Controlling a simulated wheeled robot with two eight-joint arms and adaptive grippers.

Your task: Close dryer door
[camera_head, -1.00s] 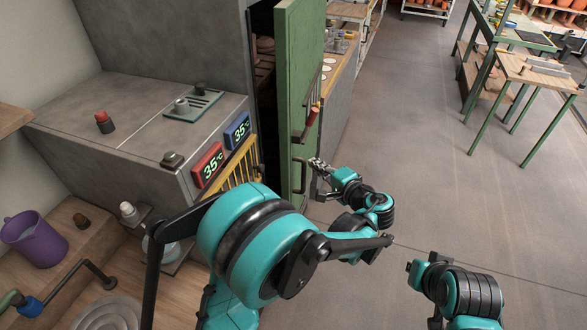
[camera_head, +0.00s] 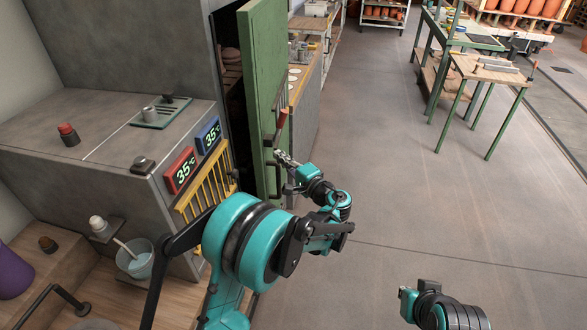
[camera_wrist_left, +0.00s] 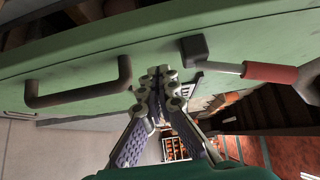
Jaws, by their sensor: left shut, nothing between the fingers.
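The green dryer door (camera_head: 262,90) stands ajar, with a dark gap between it and the grey dryer (camera_head: 110,45). A red-gripped lever (camera_head: 282,121) and a dark lower handle (camera_head: 271,178) are on its outer face. My left gripper (camera_head: 281,156) is at that face near the handle, shut and empty. In the left wrist view, the shut fingertips (camera_wrist_left: 157,74) are close to the green panel, between the handle (camera_wrist_left: 76,87) and the red-gripped lever (camera_wrist_left: 270,73). I cannot tell whether they touch it.
A grey counter with two 35°C displays (camera_head: 181,169) and a yellow rack (camera_head: 205,183) stands left of the door. A bucket (camera_head: 135,262) is below it. The floor (camera_head: 390,190) to the right is clear up to a green-legged table (camera_head: 490,70).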

